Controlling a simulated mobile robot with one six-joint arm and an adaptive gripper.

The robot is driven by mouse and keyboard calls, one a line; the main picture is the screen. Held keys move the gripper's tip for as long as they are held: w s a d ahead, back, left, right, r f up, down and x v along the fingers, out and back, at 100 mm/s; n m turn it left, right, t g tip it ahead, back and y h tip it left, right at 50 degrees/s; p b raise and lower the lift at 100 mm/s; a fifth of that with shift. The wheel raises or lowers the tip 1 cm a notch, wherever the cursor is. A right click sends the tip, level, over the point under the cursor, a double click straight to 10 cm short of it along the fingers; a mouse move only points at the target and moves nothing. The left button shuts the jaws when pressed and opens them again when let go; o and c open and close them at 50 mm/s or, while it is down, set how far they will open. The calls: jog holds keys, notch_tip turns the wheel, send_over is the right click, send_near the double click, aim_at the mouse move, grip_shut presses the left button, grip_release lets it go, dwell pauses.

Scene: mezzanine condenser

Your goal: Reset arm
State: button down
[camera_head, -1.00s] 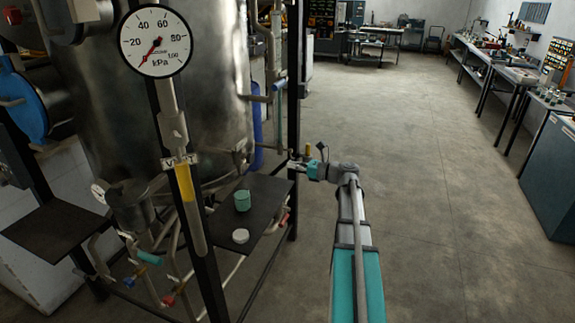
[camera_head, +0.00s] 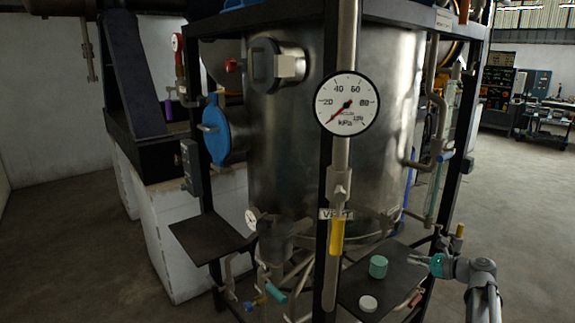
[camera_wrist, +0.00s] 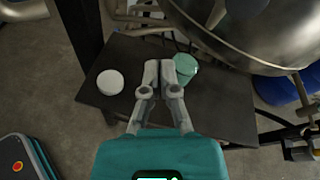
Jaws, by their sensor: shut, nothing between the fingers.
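My gripper (camera_wrist: 158,68) is shut and empty in the wrist view, its two grey fingers together over the dark shelf (camera_wrist: 225,115). In the head view my gripper (camera_head: 418,260) shows at the right, beside the right end of the dark shelf (camera_head: 345,288). My arm folds down to the lower right. A teal cup-like item (camera_head: 378,266) and a white round item (camera_head: 368,303) stand on the shelf. In the wrist view the teal item (camera_wrist: 186,66) is partly hidden behind the right finger, and the white item (camera_wrist: 110,82) lies to the left. I cannot tell the gripper's height above the shelf.
A large steel vessel (camera_head: 285,130) stands behind the shelf in a black frame. A pressure gauge (camera_head: 347,104) is on a pipe in front. A second dark shelf (camera_head: 208,238) juts out at left. Floor (camera_head: 535,220) at right is open.

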jog(key=s+a+f+n+g+h, duration=0.5)
jog(key=s+a+f+n, duration=0.2)
jog(key=s+a+n, duration=0.2)
jog(key=s+a+f+n+g+h, duration=0.5)
jog(key=s+a+f+n+h, duration=0.1)
jog(key=a+n, duration=0.7)
jog(key=shift+s+f+n+g, duration=0.3)
jog(key=shift+s+f+n, duration=0.35)
jog(key=shift+s, duration=0.7)
jog(key=shift+r, duration=0.1)
